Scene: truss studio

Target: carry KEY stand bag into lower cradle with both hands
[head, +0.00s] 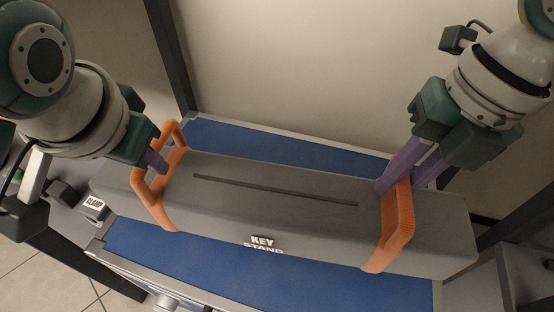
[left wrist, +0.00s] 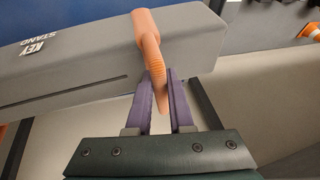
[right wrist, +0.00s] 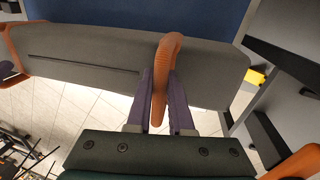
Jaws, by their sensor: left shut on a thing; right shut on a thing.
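The KEY stand bag (head: 280,205) is a long grey bag with two orange handles, lying across the head view over a blue surface. My left gripper (head: 160,160) is shut on the left orange handle (head: 150,200), which also shows between the purple fingers in the left wrist view (left wrist: 148,40). My right gripper (head: 408,172) is shut on the right orange handle (head: 392,235); the right wrist view shows this handle between the fingers (right wrist: 163,75). The lower cradle cannot be told apart with certainty; whether the bag touches the blue surface is unclear.
A blue padded surface (head: 190,255) with a pale metal rim extends behind and in front of the bag. A block labelled CLAMP (head: 95,207) stands at left. Dark posts (head: 168,50) rise at the back left. A yellow item (right wrist: 256,77) shows in the right wrist view.

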